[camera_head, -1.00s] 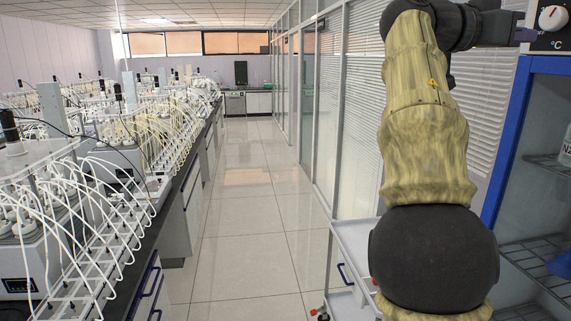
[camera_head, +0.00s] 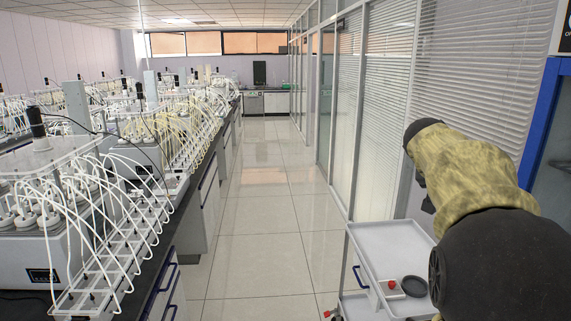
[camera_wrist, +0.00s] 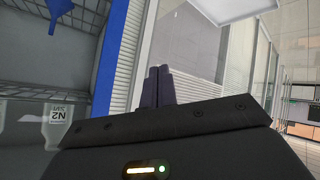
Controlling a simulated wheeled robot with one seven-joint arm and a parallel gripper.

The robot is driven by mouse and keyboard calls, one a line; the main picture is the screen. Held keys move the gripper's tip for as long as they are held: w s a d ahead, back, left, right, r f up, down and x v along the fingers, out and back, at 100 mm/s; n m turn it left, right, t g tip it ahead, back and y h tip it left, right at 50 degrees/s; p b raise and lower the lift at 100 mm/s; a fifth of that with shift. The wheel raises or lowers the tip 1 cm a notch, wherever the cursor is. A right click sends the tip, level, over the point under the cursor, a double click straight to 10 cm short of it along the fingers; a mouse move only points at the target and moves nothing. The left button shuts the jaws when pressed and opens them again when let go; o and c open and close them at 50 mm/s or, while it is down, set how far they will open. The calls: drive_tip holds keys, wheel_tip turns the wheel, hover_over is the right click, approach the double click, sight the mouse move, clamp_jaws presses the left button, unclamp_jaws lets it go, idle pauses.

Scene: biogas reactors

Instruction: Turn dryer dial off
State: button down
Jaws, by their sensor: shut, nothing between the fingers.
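The dryer (camera_head: 541,112) shows only as a blue frame edge and a strip of its inside at the right edge of the head view. A sliver of its control panel (camera_head: 564,28) shows at the top right corner. The dial itself is outside both current views. In the wrist view the dryer's blue frame (camera_wrist: 112,60) and wire shelf (camera_wrist: 50,92) are on the left. My gripper (camera_wrist: 157,72) shows in the wrist view with its two dark fingers together and nothing between them. It is apart from the dryer frame.
A white trolley (camera_head: 385,245) with a red-topped item (camera_head: 391,287) and a black round dish (camera_head: 414,286) stands beside my arm. Glass partitions with blinds line the right. A bench with tubed reactors (camera_head: 95,235) runs along the left. The tiled aisle (camera_head: 262,200) between is clear.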

drive_tip(key=s+a+f+n+g+y, duration=0.1)
drive_tip(key=s+a+f+n+y, duration=0.15)
drive_tip(key=a+f, duration=0.55)
drive_tip(key=s+a+f+n+y, duration=0.25)
drive_tip(key=s+a+f, duration=0.2)
drive_tip(key=f, duration=0.65)
drive_tip(key=s+a+f+n+g+y, duration=0.1)
drive_tip(key=s+a+f+g+y, duration=0.1)
drive_tip(key=s+a+f, duration=0.7)
drive_tip(key=s+f+y, duration=0.1)
drive_tip(key=s+f, duration=0.2)
drive_tip(key=s, duration=0.1)
drive_tip(key=shift+s+a+y, duration=0.3)
drive_tip(key=shift+s, duration=0.05)
drive_tip(key=shift+d, duration=0.1)
